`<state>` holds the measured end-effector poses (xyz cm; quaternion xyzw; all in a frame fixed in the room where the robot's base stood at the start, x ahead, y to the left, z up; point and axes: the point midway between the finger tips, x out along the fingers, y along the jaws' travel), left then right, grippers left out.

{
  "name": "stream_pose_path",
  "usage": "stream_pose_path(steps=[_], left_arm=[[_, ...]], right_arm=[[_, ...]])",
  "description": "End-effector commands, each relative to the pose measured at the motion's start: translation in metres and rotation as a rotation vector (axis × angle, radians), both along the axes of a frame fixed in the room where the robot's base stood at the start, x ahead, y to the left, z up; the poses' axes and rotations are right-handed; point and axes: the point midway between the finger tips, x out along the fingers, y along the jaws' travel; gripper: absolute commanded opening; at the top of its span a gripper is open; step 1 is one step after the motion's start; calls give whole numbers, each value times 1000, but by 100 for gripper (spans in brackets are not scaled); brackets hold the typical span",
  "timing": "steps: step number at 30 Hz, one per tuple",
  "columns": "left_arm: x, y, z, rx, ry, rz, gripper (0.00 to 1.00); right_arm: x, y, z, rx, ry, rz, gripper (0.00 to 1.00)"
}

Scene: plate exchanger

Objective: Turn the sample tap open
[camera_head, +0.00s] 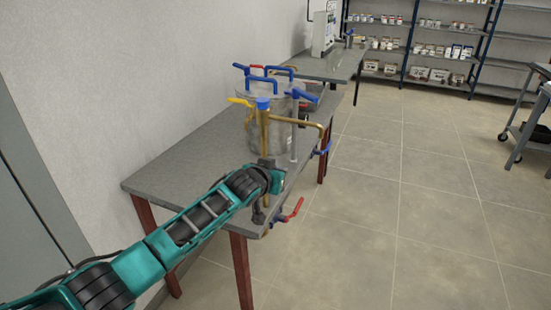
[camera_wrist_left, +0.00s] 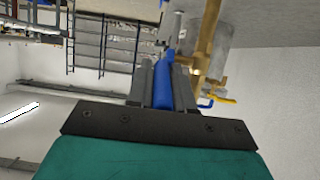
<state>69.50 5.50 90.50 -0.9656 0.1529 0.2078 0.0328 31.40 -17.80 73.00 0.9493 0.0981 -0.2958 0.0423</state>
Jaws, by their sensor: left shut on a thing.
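In the left wrist view my left gripper (camera_wrist_left: 163,75) is shut on a blue handle (camera_wrist_left: 163,92), which lies lengthwise between its two grey fingers. I cannot tell for certain that this handle belongs to the sample tap. A brass pipe (camera_wrist_left: 207,40) stands close beside the fingers. In the head view the plate exchanger, a grey metal body (camera_head: 278,137) with brass pipes and coloured handles, stands on the table. My left arm reaches to its near side, and the fingers are hidden there behind the wrist. My right gripper is in neither view.
A yellow handle (camera_head: 240,101), blue handles (camera_head: 325,151) and a red handle (camera_head: 292,211) stick out around the exchanger. The grey table (camera_head: 185,165) is bare on its left part. A second table (camera_head: 335,65) and shelves (camera_head: 432,45) stand behind.

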Motion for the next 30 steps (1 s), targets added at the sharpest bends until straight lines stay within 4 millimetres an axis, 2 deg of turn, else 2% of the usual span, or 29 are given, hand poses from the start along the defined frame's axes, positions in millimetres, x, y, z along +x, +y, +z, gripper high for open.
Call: stream_pose_path(steps=[1, 10, 18, 30], left_arm=[[1, -1, 7, 8, 25, 0, 0], [3, -2, 7, 43, 134, 0, 0], [5, -2, 6, 59, 183, 0, 0], [5, -2, 5, 62, 190, 0, 0]], right_arm=[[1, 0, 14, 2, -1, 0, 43], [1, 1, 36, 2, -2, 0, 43], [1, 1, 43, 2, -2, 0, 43], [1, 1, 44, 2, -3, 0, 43]])
